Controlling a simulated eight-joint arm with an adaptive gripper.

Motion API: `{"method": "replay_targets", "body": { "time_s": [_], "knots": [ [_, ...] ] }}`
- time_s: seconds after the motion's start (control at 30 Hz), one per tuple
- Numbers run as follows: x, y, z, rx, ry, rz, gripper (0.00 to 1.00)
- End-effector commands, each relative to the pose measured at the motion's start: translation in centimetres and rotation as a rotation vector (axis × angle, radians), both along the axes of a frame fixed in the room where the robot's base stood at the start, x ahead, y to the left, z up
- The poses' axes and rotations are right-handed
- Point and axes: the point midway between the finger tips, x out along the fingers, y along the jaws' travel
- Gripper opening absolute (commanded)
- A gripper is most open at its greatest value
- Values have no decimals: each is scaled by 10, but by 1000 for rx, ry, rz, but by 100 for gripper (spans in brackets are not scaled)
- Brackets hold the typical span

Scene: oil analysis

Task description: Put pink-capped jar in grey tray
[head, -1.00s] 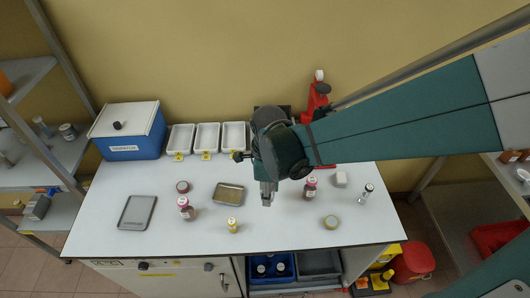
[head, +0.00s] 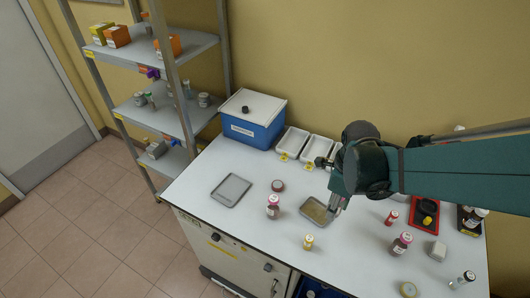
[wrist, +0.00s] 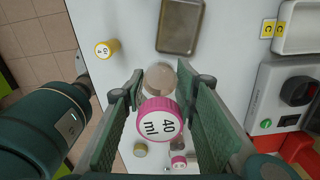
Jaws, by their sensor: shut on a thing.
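A jar with a pink cap (wrist: 158,119) marked "40 ml" sits between my gripper's (wrist: 160,108) two green-padded fingers in the wrist view. Its pale body shows beyond the cap. In the head view my gripper (head: 335,204) is over the right edge of a brownish metal tray (head: 305,218), and the held jar is mostly hidden there. A flat, empty grey tray (head: 231,190) lies at the left of the white table. The metal tray also shows ahead in the wrist view (wrist: 180,27).
A yellow-capped jar (head: 308,242) stands near the front edge. A blue box (head: 253,125) and white trays (head: 292,140) line the back. More jars (head: 402,244) stand at right.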

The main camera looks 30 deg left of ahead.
Motion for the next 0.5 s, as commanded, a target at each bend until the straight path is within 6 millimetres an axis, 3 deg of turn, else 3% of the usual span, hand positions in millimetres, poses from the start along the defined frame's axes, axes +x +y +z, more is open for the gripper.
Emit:
{"method": "replay_targets", "body": {
  "time_s": [0.5],
  "knots": [
    [27, 151, 8, 0, 1, 127, 17]
  ]
}}
